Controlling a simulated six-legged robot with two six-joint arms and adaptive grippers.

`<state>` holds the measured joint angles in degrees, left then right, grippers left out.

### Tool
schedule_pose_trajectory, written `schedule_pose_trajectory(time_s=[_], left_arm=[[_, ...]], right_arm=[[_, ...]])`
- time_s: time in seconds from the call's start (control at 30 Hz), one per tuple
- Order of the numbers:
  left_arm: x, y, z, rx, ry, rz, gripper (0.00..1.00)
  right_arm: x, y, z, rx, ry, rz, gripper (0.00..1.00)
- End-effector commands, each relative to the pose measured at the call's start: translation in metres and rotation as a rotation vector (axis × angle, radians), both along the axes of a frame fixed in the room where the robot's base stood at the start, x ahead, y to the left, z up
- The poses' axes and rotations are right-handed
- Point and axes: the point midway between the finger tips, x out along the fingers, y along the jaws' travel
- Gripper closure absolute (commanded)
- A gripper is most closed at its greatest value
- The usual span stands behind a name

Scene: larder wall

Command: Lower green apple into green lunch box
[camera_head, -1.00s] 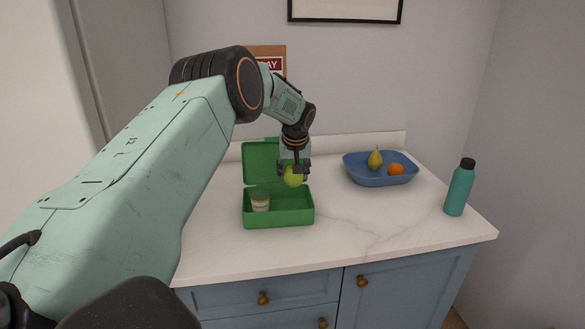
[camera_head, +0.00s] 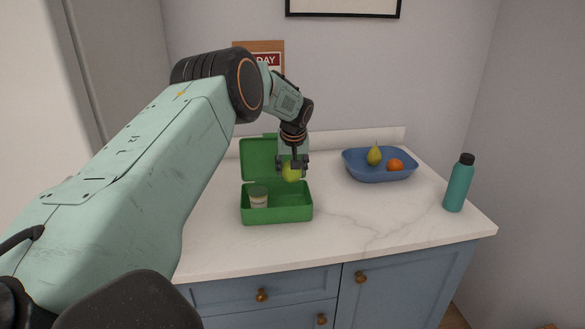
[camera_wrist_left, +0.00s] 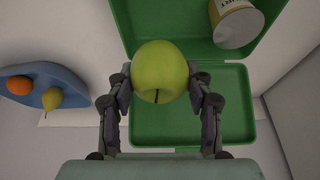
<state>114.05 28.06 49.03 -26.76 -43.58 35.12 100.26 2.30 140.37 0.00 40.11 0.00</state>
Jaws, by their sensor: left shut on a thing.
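The green apple (camera_head: 291,172) is held between the fingers of my left gripper (camera_head: 292,163). My left gripper (camera_wrist_left: 161,92) is shut on the apple (camera_wrist_left: 159,68), which also shows in the left wrist view. The open green lunch box (camera_head: 277,214) stands on the counter with its lid (camera_head: 258,160) raised at the back. The apple hangs above the right part of the box, in front of the lid. In the left wrist view the green box (camera_wrist_left: 231,100) lies beyond the apple. My right gripper is not in view.
A small cup (camera_head: 258,199) stands in the left part of the box. A blue bowl (camera_head: 380,178) with a pear (camera_head: 374,155) and an orange (camera_head: 395,165) sits to the right. A teal bottle (camera_head: 458,187) stands near the counter's right edge. The counter (camera_head: 350,225) between is clear.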

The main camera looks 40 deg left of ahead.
Motion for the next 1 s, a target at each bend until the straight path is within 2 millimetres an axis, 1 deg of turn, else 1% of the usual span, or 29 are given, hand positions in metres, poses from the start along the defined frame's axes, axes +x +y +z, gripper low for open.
schedule_pose_trajectory(time_s=[0.27,1.0], left_arm=[[0.000,0.000,-0.003,0.000,-0.001,0.000,0.84],[0.000,0.000,-0.035,0.000,-0.001,0.000,0.84]], right_arm=[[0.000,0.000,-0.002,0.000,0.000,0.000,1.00],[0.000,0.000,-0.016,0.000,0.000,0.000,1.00]])
